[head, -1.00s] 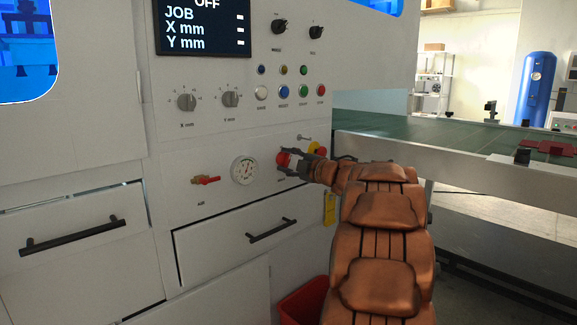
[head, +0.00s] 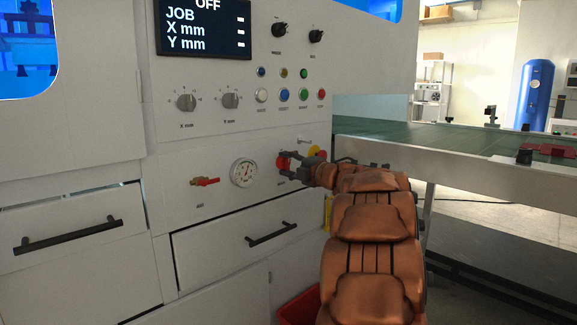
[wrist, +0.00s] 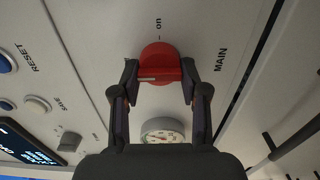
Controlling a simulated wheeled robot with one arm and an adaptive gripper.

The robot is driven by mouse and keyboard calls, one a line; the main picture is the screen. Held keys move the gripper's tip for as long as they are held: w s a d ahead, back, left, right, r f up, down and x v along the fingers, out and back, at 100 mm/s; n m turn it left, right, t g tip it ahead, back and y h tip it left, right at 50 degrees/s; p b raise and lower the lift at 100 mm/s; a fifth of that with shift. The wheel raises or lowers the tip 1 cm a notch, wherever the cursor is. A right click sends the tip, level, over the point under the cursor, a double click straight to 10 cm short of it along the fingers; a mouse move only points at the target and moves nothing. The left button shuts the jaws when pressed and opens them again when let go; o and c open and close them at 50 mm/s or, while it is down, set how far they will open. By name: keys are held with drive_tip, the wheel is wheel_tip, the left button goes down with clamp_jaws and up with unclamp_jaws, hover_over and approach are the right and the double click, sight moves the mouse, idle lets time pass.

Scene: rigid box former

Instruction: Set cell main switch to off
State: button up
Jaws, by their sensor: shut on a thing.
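The main switch is a red round knob (wrist: 160,64) on the white panel, beside the word MAIN in the wrist view. An "on" mark stands above it in that picture. The knob's white pointer line lies crosswise and points left in the picture, away from the "on" mark. An off mark is not visible. My gripper (wrist: 160,82) is shut on the knob, one finger on each side. In the head view my gripper (head: 291,162) reaches the red knob (head: 282,162) from the right and partly covers it.
A pressure gauge (head: 243,172) and a red-handled valve (head: 206,181) sit left of the switch. Buttons and dials are above, with a display (head: 203,28) reading OFF. A drawer handle (head: 271,233) juts out below. A conveyor table (head: 430,140) stands right.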

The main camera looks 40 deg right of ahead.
drive_tip(key=shift+f, duration=0.1)
drive_tip(key=o, duration=1.1)
drive_tip(key=s, duration=1.2)
drive_tip(key=shift+a, duration=0.15)
